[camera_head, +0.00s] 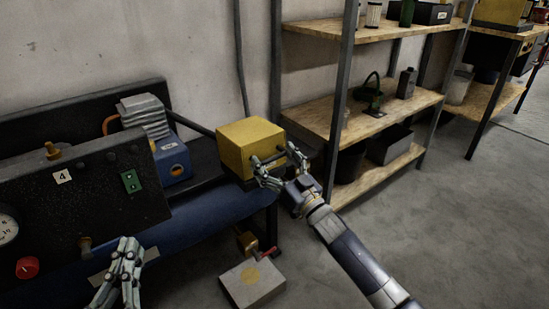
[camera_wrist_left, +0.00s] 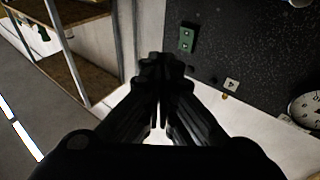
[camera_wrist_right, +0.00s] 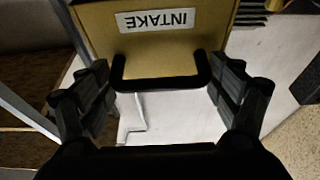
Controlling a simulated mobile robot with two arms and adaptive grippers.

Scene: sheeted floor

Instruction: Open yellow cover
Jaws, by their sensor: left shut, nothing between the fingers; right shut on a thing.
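The yellow cover (camera_head: 250,141) is a box-shaped lid at the right end of the machine, and it looks closed. In the right wrist view, the yellow cover (camera_wrist_right: 178,45) has an upside-down "INTAKE" label (camera_wrist_right: 156,20) and a black bar handle (camera_wrist_right: 160,84). My right gripper (camera_head: 277,160) is at the cover's front face, its fingers spread along the handle's length and shut against its two ends. My left gripper (camera_head: 128,243) is shut and empty in front of the machine's dark panel, well left of the cover. Its closed fingers (camera_wrist_left: 159,62) fill the middle of the left wrist view.
The black panel (camera_head: 120,195) carries a green switch (camera_head: 131,181), a red knob (camera_head: 27,267) and a gauge (camera_head: 7,226). A blue tank (camera_head: 215,205) lies below the cover. A wooden shelf unit (camera_head: 310,107) stands close to the right. Grey floor (camera_head: 450,200) is open at right.

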